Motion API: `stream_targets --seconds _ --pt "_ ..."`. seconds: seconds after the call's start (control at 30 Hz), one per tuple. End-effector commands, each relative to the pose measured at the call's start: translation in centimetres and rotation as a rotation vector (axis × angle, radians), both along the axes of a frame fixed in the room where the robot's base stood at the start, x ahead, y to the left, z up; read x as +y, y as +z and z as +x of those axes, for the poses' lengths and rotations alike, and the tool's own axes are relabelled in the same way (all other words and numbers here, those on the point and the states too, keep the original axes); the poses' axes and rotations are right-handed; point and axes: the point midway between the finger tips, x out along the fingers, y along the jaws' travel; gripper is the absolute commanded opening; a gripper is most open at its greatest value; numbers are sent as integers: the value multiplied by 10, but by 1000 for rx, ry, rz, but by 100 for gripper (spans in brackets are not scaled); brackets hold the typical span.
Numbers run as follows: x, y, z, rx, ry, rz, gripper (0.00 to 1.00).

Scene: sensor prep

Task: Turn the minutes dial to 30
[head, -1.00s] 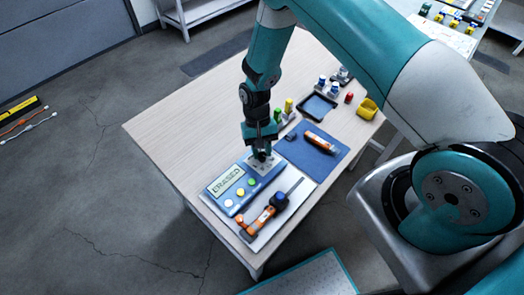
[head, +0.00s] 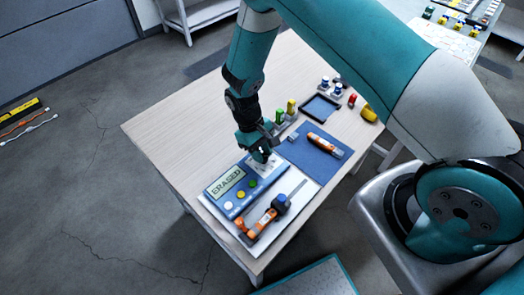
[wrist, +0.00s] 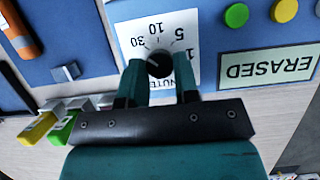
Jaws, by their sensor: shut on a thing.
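The minutes dial (wrist: 159,64) is a small black knob on a white label plate (wrist: 130,38), marked 1, 5, 10 and 30 and seen upside down in the wrist view. My gripper (wrist: 160,72) is shut on the dial, one finger on each side. Which mark the pointer faces is too small to tell. In the head view my gripper (head: 261,157) hides most of the dial at the blue device's (head: 215,192) far right end. The device's display (head: 227,182) reads ERASED; it also shows in the wrist view (wrist: 268,70).
White, yellow and green buttons (head: 241,194) sit beside the display. An orange-handled tool (head: 262,219) lies on the near tray. A blue mat (head: 300,165) holds an orange tool (head: 323,142). Green and yellow blocks (head: 280,116) stand close behind my gripper.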

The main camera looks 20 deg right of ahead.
Motion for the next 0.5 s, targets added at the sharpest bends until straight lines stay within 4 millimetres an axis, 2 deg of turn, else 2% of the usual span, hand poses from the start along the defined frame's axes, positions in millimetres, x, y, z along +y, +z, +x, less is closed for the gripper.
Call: stream_targets --seconds 0.37,0.4,0.5 --pt "0 1 1 -4 3 -1 5" --pt "0 0 1 -4 3 -1 35" --pt "0 0 1 -3 3 0 54"
